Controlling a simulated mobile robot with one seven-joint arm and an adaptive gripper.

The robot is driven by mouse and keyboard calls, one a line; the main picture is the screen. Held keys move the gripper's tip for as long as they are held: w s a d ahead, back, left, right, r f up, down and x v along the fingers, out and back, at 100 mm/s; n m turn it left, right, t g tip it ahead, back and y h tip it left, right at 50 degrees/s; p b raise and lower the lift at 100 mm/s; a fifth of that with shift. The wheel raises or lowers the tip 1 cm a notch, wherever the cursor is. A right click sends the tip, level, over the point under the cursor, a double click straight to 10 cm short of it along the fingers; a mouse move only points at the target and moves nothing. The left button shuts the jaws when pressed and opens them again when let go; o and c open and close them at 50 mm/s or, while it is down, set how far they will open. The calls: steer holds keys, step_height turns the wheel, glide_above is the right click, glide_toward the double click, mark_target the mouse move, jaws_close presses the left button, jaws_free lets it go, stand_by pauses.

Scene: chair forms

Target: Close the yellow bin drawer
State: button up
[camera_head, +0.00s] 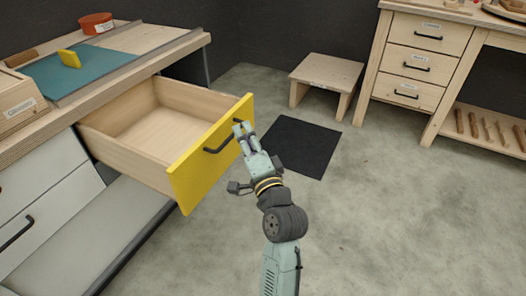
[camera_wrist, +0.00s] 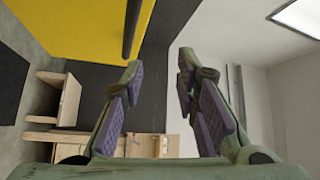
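The yellow-fronted drawer (camera_head: 212,152) is pulled well out of the workbench and its wooden inside looks empty. A black bar handle (camera_head: 222,137) is on its front. My gripper (camera_head: 241,130) is at the drawer front, near the right end of the handle; I cannot tell whether it touches. In the wrist view my gripper's fingers (camera_wrist: 158,85) are apart with nothing between them. The yellow front (camera_wrist: 80,28) fills the upper left there, with the dark handle (camera_wrist: 132,25) just above the left finger.
The workbench top holds a teal mat (camera_head: 85,72), a yellow block (camera_head: 69,58) and an orange round container (camera_head: 96,23). A black floor mat (camera_head: 298,146) and a wooden stool (camera_head: 325,75) are beyond my gripper. The floor at right is clear.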

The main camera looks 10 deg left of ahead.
steer(key=d+f+m, duration=0.1)
steer(key=d+f, duration=0.1)
steer(key=f, duration=0.1)
steer(key=d+f+m+h, duration=0.1)
steer(key=f, duration=0.1)
steer(key=d+f+m+g+h, duration=0.1)
steer(key=d+f, duration=0.1)
steer(key=f, duration=0.1)
steer(key=shift+s+d+f+m+b, duration=0.2)
steer(key=shift+d+f+m+b, duration=0.1)
steer(key=shift+d+b, duration=0.05)
steer(key=c, duration=0.4)
steer(key=shift+w, duration=0.2)
steer(key=shift+c, duration=0.6)
steer(key=p+x, duration=0.2)
steer(key=x, duration=0.7)
steer(key=shift+w+a, duration=0.2)
steer(key=shift+w, duration=0.1)
jaws_close()
steer(key=shift+w+a+p, duration=0.25)
steer(key=shift+w+a, duration=0.05)
steer(key=shift+a, duration=0.65)
steer(key=shift+w+a+p, duration=0.2)
steer(key=shift+w+a, duration=0.05)
steer(key=shift+a, duration=0.65)
